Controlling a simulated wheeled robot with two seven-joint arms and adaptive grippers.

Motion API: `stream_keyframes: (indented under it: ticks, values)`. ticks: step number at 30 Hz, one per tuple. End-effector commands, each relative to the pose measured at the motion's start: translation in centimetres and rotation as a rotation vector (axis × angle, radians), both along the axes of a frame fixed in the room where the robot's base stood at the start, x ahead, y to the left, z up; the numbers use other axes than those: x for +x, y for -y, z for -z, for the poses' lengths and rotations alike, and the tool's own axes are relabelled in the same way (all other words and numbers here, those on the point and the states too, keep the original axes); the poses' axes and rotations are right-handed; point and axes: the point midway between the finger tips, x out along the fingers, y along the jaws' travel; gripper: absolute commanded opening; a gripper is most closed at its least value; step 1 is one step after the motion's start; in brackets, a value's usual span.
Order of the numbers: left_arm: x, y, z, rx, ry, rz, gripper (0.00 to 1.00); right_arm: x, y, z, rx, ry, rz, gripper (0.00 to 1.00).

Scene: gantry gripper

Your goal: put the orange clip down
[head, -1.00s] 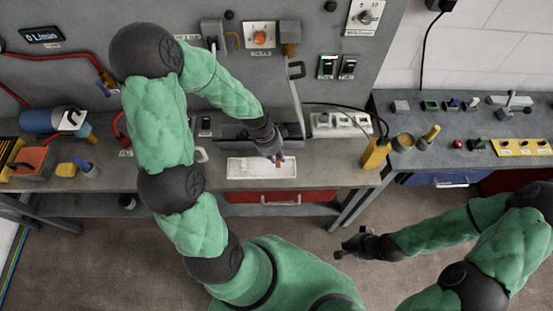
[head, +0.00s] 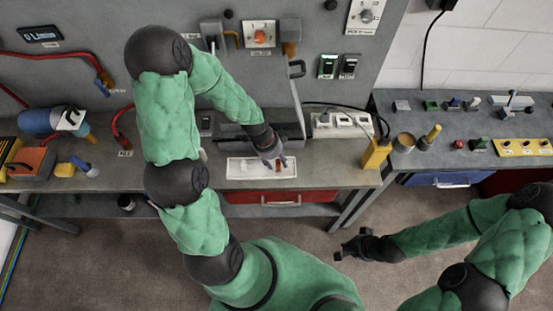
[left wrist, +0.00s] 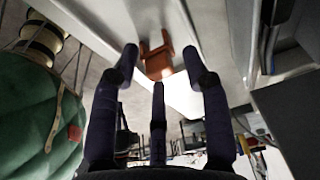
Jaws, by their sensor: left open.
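The orange clip (left wrist: 157,62) lies on the white tray (left wrist: 205,100) in the left wrist view, just beyond my fingertips. In the head view a small orange-brown patch, the clip (head: 260,169), shows on the white tray (head: 234,174) on the bench. My left gripper (head: 279,164) is low over the tray, just right of the clip. In the left wrist view its dark fingers (left wrist: 160,68) are spread apart with nothing between them. My right gripper (head: 347,250) is over the floor, away from the bench; its finger opening is too small to tell.
A grey fixture (head: 290,131) stands behind the tray, close to my left gripper. A yellow box (head: 375,155) is to the right at the bench edge. A yellow block (head: 64,170) and an orange-topped box (head: 35,162) are at the left.

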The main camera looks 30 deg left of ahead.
Motion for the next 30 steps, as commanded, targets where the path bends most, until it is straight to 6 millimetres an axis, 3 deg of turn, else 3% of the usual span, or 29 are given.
stream_keyframes:
  ticks: [8,21,30]
  values:
    - [-0.1,-0.2,-1.1,0.0,0.001,-0.001,0.47,0.0,0.0,-0.5,0.0,0.0,0.0,0.0]
    - [-1.1,-2.1,-9.0,0.001,0.004,-0.002,0.47,0.0,0.0,-2.0,0.0,0.0,0.0,0.0]
    - [-1.6,-2.7,-11.7,0.0,0.0,0.0,0.47,0.0,0.0,-2.2,0.0,0.0,0.0,0.0]
